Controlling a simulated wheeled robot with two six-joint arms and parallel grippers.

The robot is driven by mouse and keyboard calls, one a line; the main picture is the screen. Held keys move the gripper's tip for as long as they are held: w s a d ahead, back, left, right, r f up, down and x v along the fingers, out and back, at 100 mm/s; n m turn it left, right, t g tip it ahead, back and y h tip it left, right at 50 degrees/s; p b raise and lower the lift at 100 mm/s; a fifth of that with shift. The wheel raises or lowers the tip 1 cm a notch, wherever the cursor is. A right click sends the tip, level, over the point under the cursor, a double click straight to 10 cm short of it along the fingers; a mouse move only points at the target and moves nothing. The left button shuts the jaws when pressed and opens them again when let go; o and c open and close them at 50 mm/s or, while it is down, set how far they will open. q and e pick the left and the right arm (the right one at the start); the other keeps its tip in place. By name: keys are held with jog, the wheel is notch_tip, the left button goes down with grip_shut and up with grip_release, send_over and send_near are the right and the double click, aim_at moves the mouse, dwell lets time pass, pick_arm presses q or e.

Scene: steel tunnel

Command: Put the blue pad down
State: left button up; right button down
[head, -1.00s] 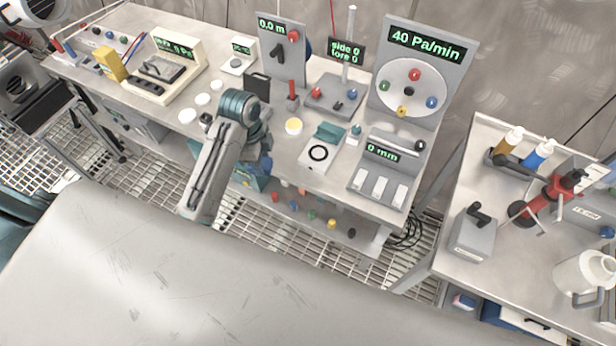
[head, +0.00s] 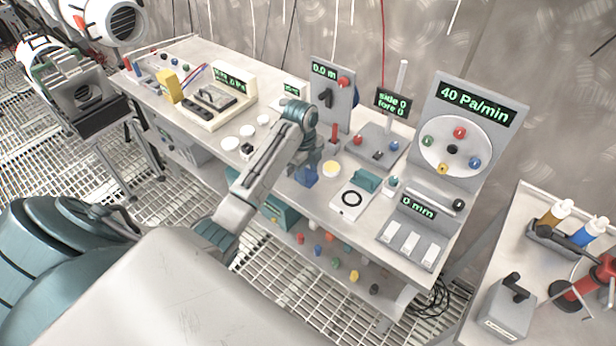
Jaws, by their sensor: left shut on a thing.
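The blue pad (head: 306,176) is a small blue block seen just below my left gripper (head: 307,160), over the front part of the long steel bench (head: 286,195). My left gripper is shut on it; the fingers are small and partly hidden by my wrist. I cannot tell whether the pad touches the bench top or hangs a little above it. It appears just left of a round yellow-topped disc (head: 331,169). My right gripper is not in view.
White discs (head: 230,143) lie left of my forearm. A white plate with a black ring (head: 352,199) lies to the right, before the tall gauge panel (head: 462,135). Several coloured pieces (head: 354,276) sit below the bench. A second table (head: 540,215) stands right.

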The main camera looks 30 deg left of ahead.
aim_at(307, 172)
pick_arm(q)
jog(key=shift+w+a, duration=0.1)
jog(key=shift+w, duration=0.2)
jog(key=shift+f, duration=0.3)
notch_tip(307, 172, down, 3)
jog(key=shift+r+p, duration=0.1)
jog(key=shift+p, duration=0.7)
jog(key=shift+f, duration=0.3)
jog(key=o, duration=1)
jog(key=shift+o, duration=0.2)
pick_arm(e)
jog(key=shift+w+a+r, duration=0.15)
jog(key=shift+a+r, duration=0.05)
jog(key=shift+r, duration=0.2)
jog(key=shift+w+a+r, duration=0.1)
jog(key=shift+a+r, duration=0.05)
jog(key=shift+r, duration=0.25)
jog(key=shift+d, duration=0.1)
